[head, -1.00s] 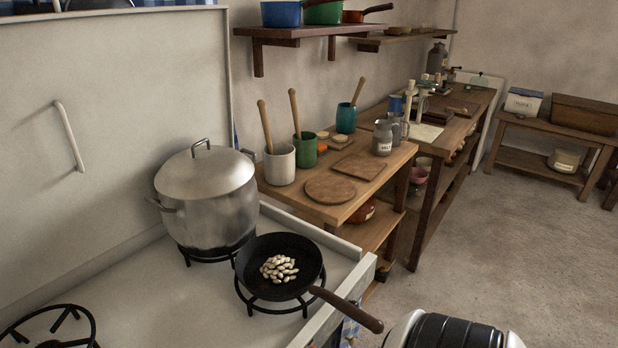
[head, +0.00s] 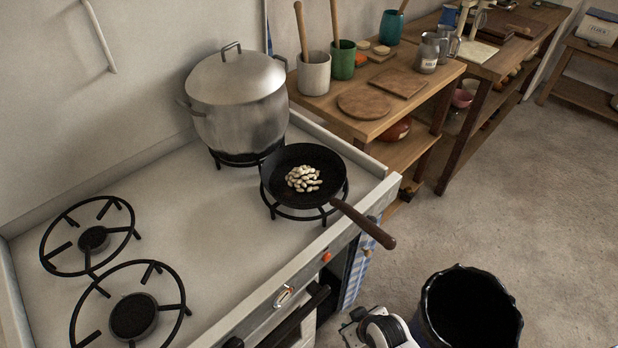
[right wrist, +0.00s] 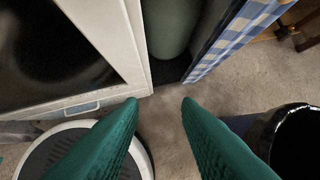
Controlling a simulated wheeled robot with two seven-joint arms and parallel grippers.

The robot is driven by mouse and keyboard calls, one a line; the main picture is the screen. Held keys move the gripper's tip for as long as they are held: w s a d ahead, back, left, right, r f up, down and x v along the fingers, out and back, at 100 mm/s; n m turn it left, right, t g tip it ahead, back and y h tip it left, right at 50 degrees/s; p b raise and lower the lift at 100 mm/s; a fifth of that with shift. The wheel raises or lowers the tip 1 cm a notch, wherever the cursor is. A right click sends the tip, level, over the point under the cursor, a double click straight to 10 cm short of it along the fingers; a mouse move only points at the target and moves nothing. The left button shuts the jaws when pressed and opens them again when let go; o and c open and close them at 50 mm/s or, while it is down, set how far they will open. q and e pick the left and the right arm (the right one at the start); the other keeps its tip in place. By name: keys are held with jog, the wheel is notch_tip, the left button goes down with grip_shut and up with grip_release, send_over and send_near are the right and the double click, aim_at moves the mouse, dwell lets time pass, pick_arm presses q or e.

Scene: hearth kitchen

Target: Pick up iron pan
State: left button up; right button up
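The black iron pan (head: 290,163) sits on the front right burner of the stove, with a pile of pale beans (head: 303,179) in it. Its brown handle (head: 362,222) sticks out past the stove's front edge, toward the lower right. My right gripper (right wrist: 161,101) shows in the right wrist view with its two teal fingers apart and nothing between them. It points down beside the stove front, over the floor. The pan is not visible in that view. My left gripper is in neither view.
A large lidded steel pot (head: 238,105) stands just behind the pan. Two empty burners (head: 134,316) are on the left. A dark bucket (head: 428,318) stands on the floor at the lower right. A blue checked cloth (right wrist: 236,42) hangs beside the stove.

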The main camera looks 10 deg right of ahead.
jog(key=w+a+r+n+t+y, duration=0.1)
jog(key=w+a+r, duration=0.15)
jog(key=r, duration=0.55)
jog(key=w+a+r+n+t+y, duration=0.1)
jog(key=w+r+n+t, duration=0.15)
jog(key=r, duration=0.55)
jog(key=w+a+r+t+y, duration=0.1)
jog(key=w+a+r, duration=0.15)
jog(key=r, duration=0.65)
jog(key=w+a+r+n+t+y, duration=0.25)
jog(key=w+a+r, duration=0.2)
jog(key=w, duration=0.25)
jog(key=shift+w+d+p+x, duration=0.15)
jog(key=shift+p+x, duration=0.35)
jog(key=shift+x, duration=2.1)
jog(key=shift+w+d+p+x, duration=0.15)
jog(key=shift+p+x, duration=0.35)
jog(key=shift+x, duration=2.15)
jog(key=shift+s, duration=0.1)
jog(key=shift+c, duration=0.3)
jog(key=c, duration=0.6)
